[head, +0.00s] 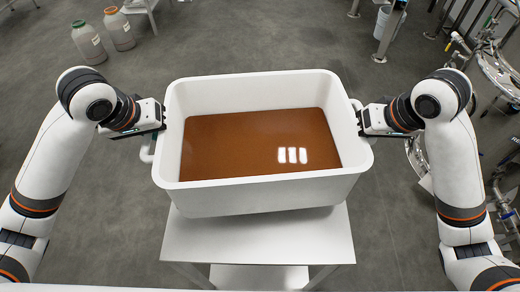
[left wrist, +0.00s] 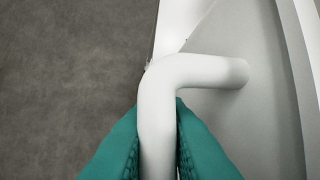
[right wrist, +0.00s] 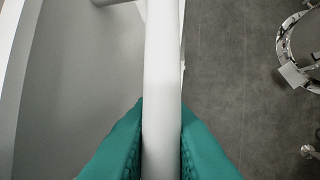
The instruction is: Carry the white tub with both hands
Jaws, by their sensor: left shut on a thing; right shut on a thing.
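The white tub (head: 262,200) is a large rectangular basin in the middle of the head view, with brown liquid (head: 250,140) inside. My left gripper (head: 156,128) is shut on the tub's left handle; in the left wrist view its teal fingers (left wrist: 158,150) sit either side of the white bar (left wrist: 157,115). My right gripper (head: 360,122) is shut on the right handle; in the right wrist view its teal fingers (right wrist: 161,150) close around the white bar (right wrist: 161,90). The tub is above a white table or cart (head: 260,240); I cannot tell whether it touches it.
Two containers, one with a green lid (head: 88,42) and one with an orange lid (head: 119,28), stand on the floor at upper left. Metal pipework (head: 495,70) is along the right side. A white bucket (head: 388,20) stands at upper right. Grey floor behind the tub is mostly clear.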

